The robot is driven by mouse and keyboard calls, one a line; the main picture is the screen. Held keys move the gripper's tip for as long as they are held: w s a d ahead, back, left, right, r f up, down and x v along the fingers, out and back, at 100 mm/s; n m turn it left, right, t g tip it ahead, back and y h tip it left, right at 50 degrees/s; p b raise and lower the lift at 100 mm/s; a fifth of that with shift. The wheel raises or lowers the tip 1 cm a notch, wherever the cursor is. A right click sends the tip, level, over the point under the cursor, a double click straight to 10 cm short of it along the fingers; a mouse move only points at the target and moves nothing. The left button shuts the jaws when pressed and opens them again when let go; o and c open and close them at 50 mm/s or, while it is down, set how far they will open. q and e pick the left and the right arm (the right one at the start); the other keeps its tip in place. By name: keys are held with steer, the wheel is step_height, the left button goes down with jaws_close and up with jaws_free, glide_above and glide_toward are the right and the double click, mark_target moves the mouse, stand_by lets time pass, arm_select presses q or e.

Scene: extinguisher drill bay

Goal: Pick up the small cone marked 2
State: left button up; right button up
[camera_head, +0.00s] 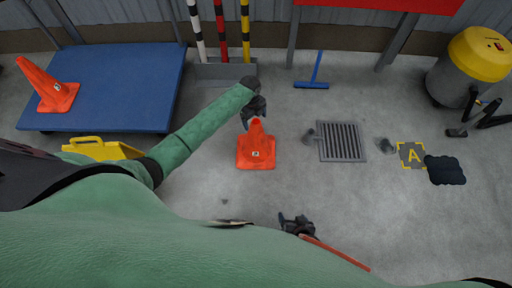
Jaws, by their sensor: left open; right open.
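An orange cone (256,150) stands on the concrete floor near the middle, with a small white label too small to read surely. A second orange cone (55,92) stands on the blue platform at the far left, also with a small label. My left gripper (252,115) is open and empty, right by the tip of the floor cone on its far side; whether it touches cannot be told. My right gripper (298,226) is open, low over the floor to the lower right of that cone, and holds nothing visible.
A blue platform (120,70), a yellow object (100,150), a rack with striped poles (221,35), a floor grate (341,142), a blue squeegee (312,84), a dark cloth (444,170) by a yellow A mark, and a yellow-topped vacuum (470,65). Floor at lower right is mostly clear.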

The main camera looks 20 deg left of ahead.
arm_select(q)
steer(key=f, duration=0.4)
steer(key=shift+s+d+f, duration=0.3)
steer(key=shift+d, duration=0.05)
steer(key=c, duration=1.4)
steer(key=shift+c, duration=0.5)
steer(key=shift+r, duration=0.15)
